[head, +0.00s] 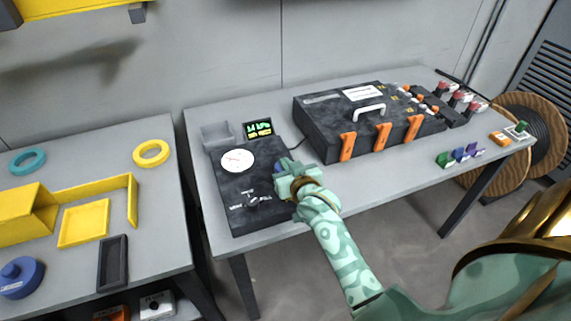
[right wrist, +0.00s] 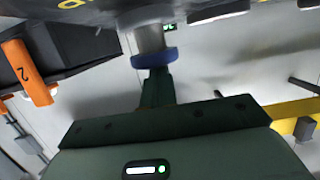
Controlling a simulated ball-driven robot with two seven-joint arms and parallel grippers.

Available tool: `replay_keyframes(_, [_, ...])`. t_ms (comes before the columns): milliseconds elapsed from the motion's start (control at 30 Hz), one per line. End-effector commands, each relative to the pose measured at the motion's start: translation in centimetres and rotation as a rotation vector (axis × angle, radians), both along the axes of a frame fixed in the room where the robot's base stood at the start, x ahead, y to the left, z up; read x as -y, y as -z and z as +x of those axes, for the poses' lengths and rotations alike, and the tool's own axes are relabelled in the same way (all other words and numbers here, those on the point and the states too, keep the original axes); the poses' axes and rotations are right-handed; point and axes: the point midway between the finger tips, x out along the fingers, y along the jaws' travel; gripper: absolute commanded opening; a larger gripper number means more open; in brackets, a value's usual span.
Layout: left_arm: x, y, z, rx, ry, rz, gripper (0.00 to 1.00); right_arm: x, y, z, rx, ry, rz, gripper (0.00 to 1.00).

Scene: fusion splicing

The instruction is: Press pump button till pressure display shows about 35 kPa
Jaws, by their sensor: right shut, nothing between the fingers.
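The black pump unit (head: 240,187) lies on the grey table and carries a round white dial (head: 237,161) and a small knob or switch near its front. A small display (head: 258,129) with green characters stands behind it; its reading is too small to make out. My right gripper (head: 281,168) is shut and empty at the unit's right edge. It covers most of the blue button, of which a sliver shows. In the right wrist view the blue button (right wrist: 154,58) on a pale stem is just beyond the fingertips (right wrist: 157,75); I cannot tell whether they touch. My left gripper is out of view.
A black case (head: 325,120) with orange latches stands to the right of the unit. Small coloured parts (head: 460,155) lie near the table's right end. A grey open bin (head: 217,134) is at the back left. A second table (head: 100,155) with yellow holders stands left.

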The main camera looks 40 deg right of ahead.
Motion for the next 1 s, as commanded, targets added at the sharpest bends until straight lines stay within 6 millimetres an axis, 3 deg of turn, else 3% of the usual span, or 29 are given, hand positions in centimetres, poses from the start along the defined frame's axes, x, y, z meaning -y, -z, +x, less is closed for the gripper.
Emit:
replay_keyframes(300, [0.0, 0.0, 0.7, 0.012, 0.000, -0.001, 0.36, 0.0, 0.1, 0.0, 0.000, 0.000, 0.000, 0.00])
replay_keyframes(567, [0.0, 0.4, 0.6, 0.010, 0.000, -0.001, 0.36, 0.0, 2.9, 0.0, -0.002, 0.001, 0.000, 0.00])
replay_keyframes(867, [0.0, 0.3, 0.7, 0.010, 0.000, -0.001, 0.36, 0.0, 2.9, -0.1, -0.005, 0.000, 0.000, 0.00])
replay_keyframes(1000, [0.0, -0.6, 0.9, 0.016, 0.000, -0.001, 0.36, 0.1, 2.0, -0.1, -0.005, 0.000, 0.000, 0.00])
